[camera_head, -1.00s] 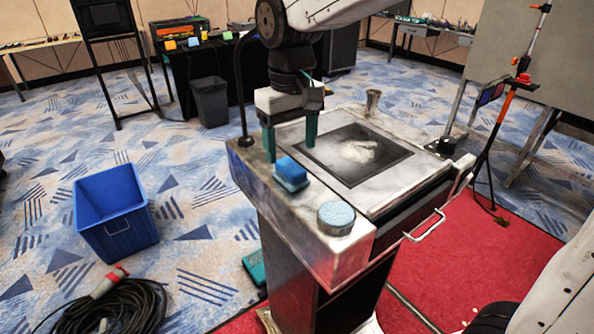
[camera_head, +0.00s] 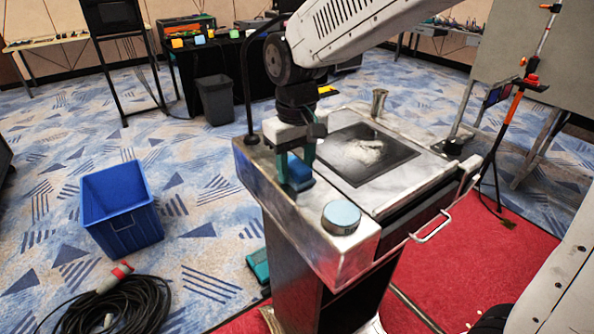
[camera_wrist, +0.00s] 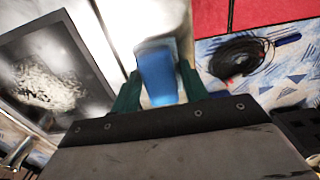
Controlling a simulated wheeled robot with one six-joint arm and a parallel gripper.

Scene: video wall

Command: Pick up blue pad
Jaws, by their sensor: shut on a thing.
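The blue pad (camera_head: 298,172) sits at the left part of the cabinet's top ledge, between my gripper's green fingers. My gripper (camera_head: 294,163) points down over it and is shut on it. In the wrist view, the blue pad (camera_wrist: 160,75) lies between the two green fingertips of my gripper (camera_wrist: 160,90), with a paler base showing at its far end. Part of the pad is hidden behind a finger in the head view. I cannot tell whether the pad touches the ledge.
The cabinet (camera_head: 262,172) bears a round light-blue tin (camera_head: 341,216), a dark panel (camera_head: 352,165) and a metal cup (camera_head: 379,102). A thin black post (camera_head: 246,90) rises close left of my gripper. A blue bin (camera_head: 122,215) and coiled cable (camera_head: 105,308) are on the floor.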

